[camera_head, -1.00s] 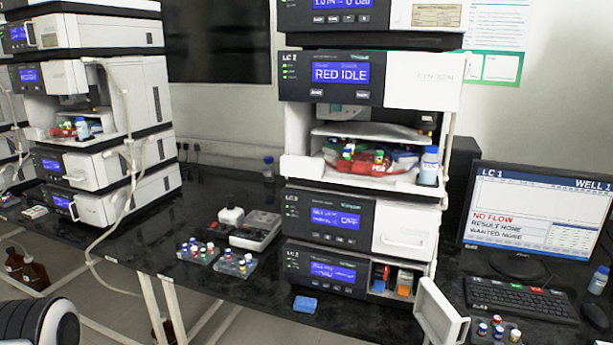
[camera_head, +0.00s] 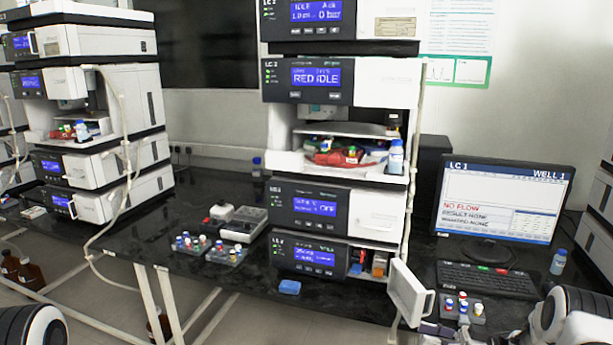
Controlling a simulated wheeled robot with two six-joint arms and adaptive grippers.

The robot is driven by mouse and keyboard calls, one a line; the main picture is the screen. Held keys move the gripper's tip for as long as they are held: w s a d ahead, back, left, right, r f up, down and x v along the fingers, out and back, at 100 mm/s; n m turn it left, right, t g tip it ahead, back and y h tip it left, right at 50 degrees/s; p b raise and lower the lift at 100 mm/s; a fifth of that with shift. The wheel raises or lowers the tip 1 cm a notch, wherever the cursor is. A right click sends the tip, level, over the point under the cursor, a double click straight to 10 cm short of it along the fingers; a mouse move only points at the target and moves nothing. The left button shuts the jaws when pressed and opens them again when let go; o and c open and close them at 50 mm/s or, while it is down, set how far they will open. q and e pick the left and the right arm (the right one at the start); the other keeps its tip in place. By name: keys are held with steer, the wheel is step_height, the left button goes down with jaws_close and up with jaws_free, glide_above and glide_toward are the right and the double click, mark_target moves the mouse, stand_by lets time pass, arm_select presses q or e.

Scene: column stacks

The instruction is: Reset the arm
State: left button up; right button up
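My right arm comes in at the bottom right corner, with a white and black joint showing. Its gripper (camera_head: 440,332) is partly in view at the bottom edge, just below the open door of the LC 2 stack and a small vial rack (camera_head: 462,309). The fingers are small and cut off, so I cannot tell whether they are open or shut. At the bottom left corner only a rounded white and black part of my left arm shows. My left gripper is out of view.
The LC 2 column stack (camera_head: 340,92) stands mid-bench, its lower white door (camera_head: 411,292) swung open. A monitor (camera_head: 503,203) and keyboard (camera_head: 487,279) are at right.

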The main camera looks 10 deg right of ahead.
steer(key=w+a+f+m+t+h, duration=0.2)
steer(key=w+a+m+t, duration=0.15)
steer(key=a, duration=1.05)
steer(key=s+a+f+m+g+h, duration=0.1)
steer(key=s+a+f+m+h, duration=0.15)
steer(key=a+f, duration=0.25)
steer(key=s+a+f+m+h, duration=0.2)
steer(key=a+f+m+h, duration=0.2)
steer(key=a, duration=0.1)
steer(key=s+d+f+g+h, duration=0.2)
steer(key=s+g+h, duration=0.1)
steer(key=s, duration=0.6)
steer(key=s+d+f+m+g+h, duration=0.1)
steer(key=s+d+f+g+h, duration=0.2)
steer(key=s, duration=0.7)
steer(key=s+d+f+m+g+h, duration=0.1)
steer(key=s+g, duration=0.4)
steer(key=s, duration=0.5)
steer(key=d+f+h, duration=0.1)
steer(key=f+h, duration=0.1)
steer(key=shift+d+h, duration=0.25)
steer(key=shift+h, duration=0.1)
